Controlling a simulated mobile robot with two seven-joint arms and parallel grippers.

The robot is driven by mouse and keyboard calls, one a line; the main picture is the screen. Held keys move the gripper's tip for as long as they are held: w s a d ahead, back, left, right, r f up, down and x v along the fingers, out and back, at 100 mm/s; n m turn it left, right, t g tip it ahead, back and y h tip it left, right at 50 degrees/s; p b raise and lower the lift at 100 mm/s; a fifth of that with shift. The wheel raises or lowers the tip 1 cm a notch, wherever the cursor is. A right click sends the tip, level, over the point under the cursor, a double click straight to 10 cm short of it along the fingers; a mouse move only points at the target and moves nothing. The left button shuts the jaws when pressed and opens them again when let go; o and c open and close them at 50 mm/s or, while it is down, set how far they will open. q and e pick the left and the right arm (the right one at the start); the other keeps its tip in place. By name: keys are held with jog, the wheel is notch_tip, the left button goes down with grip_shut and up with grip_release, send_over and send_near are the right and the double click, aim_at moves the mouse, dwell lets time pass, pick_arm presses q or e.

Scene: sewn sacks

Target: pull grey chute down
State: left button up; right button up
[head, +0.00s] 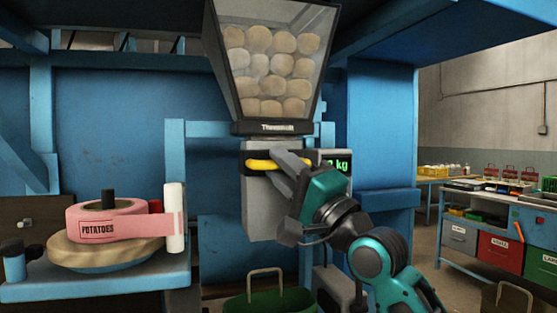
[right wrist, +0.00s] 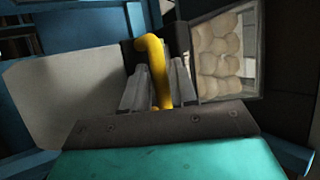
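The grey chute (head: 259,215) hangs below a clear-fronted hopper full of potatoes (head: 270,68). A yellow handle (head: 262,164) runs across the upper front of the chute. My right gripper (head: 284,163) is at this handle, coming in from the lower right. In the right wrist view, the yellow handle (right wrist: 156,72) lies between the two grey fingers (right wrist: 158,88), with little or no gap on either side. The gripper looks shut on it. The fingers hide part of the handle in the head view. My left gripper is not in view.
A scale display (head: 336,165) with green digits sits right behind my right gripper. A blue shelf (head: 150,280) at left holds a pink POTATOES tape roll (head: 120,222). A bench with coloured drawers (head: 499,252) is at right.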

jog(key=shift+w+a+r, duration=0.25)
jog(key=shift+w+a, duration=0.1)
grip_shut()
dwell(0.3)
